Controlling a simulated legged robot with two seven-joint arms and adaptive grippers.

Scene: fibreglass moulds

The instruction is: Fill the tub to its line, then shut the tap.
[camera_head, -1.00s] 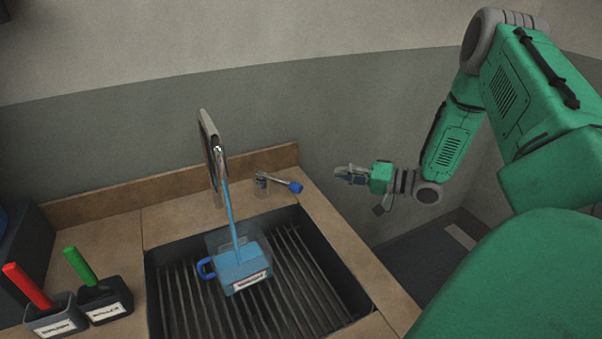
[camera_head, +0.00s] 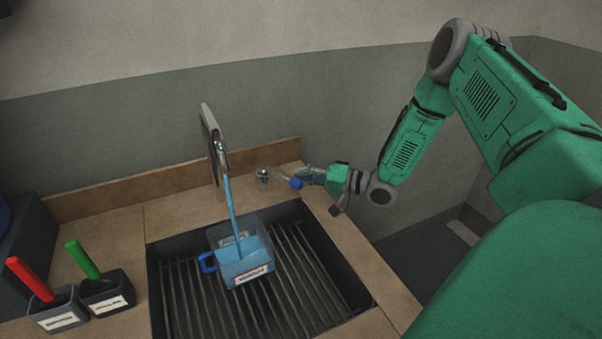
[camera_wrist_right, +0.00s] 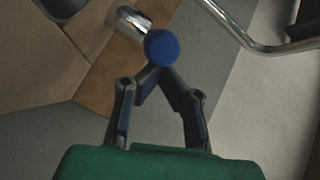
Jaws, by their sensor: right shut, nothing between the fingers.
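A clear tub (camera_head: 240,256) with a blue handle and a white label stands on the sink's grate. A stream of blue water runs from the spout (camera_head: 221,150) into it, and blue water stands inside. The fill line cannot be made out. The tap lever (camera_head: 272,175) ends in a blue knob (camera_head: 296,183), at the back right of the sink. My right gripper (camera_head: 308,175) is shut and empty, close by the knob. In the right wrist view the knob (camera_wrist_right: 161,46) lies just beyond the meeting fingertips (camera_wrist_right: 156,70); contact is unclear. My left gripper is not in view.
Two dark holders, one with a red stick (camera_head: 30,277) and one with a green stick (camera_head: 82,260), stand on the counter left of the sink (camera_head: 157,300). A wall rises behind. The floor is open to the right of the counter.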

